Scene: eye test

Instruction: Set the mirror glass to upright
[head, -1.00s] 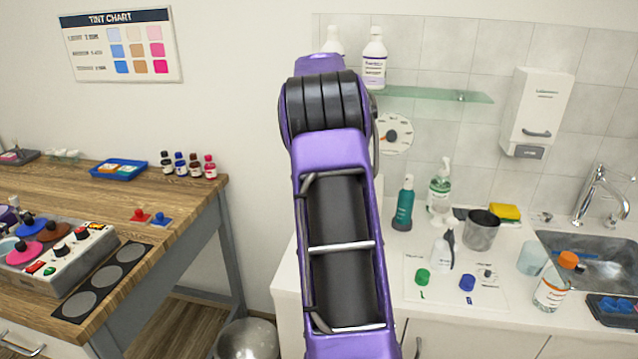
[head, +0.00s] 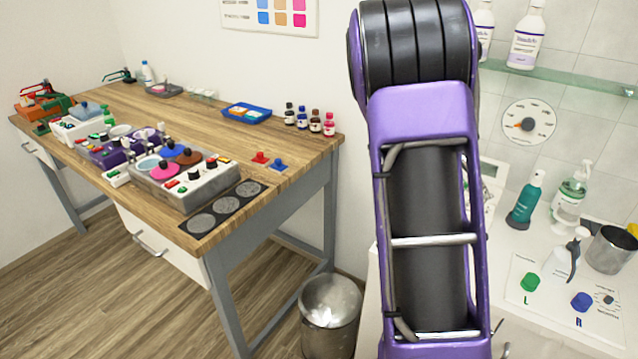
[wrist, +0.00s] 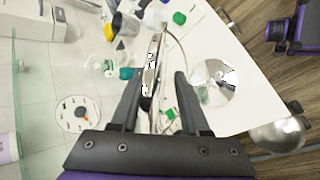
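The mirror glass (wrist: 153,68) shows in the wrist view as a thin, shiny strip, seen nearly edge-on. A thin curved metal rod runs beside it. A round shiny disc (wrist: 213,82) lies to its right on the white counter and looks like the mirror's base. My gripper (wrist: 163,75) is open, with the glass between its fingers and closer to the left one. I cannot tell whether that finger touches it. In the head view my purple arm hides the gripper, and I cannot make out the mirror there.
The white counter (head: 545,300) holds a teal bottle (head: 525,200), a clear pump bottle (head: 570,195), a metal cup (head: 610,250) and green and blue caps. A glass shelf (head: 570,82) and dial (head: 528,122) are on the wall. A bin (head: 330,310) stands beside the wooden bench (head: 290,160).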

